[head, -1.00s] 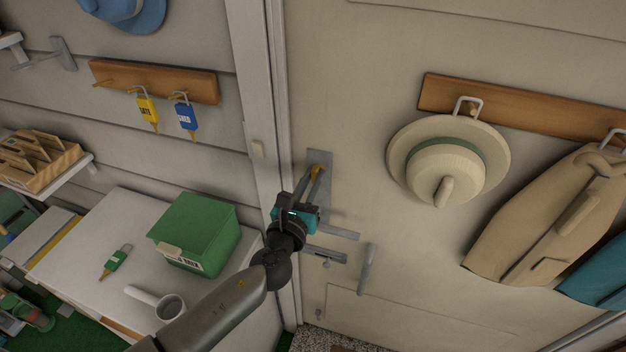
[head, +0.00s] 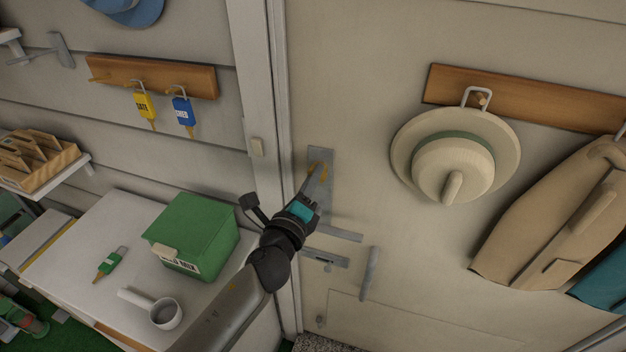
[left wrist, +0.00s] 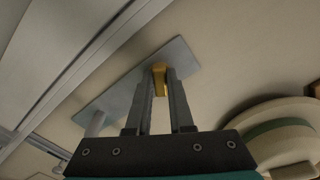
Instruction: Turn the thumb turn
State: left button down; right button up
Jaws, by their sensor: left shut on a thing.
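The thumb turn (left wrist: 159,79) is a small brass piece on a grey metal plate (head: 322,155) on the pale door. My left gripper (head: 318,172) reaches it from below and is shut on it. In the left wrist view, the two dark fingers (left wrist: 160,87) press on either side of the brass piece near their tips. The fingers hide part of it. My right gripper is in neither view.
A straw hat (head: 455,158) hangs at right. A green box (head: 193,236) stands on the white table (head: 75,262) at left.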

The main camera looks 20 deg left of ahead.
pick_arm(q)
jog(key=shift+f+n, duration=0.1)
jog(key=shift+n, duration=3.1)
jog(key=c, duration=0.8)
grip_release()
jog(key=s+b, duration=0.2)
jog(key=s, duration=1.3)
jog(key=shift+s+a+b, duration=0.15)
jog(key=shift+a+b, duration=0.1)
jog(key=shift+b, duration=0.15)
jog(key=shift+f, duration=0.1)
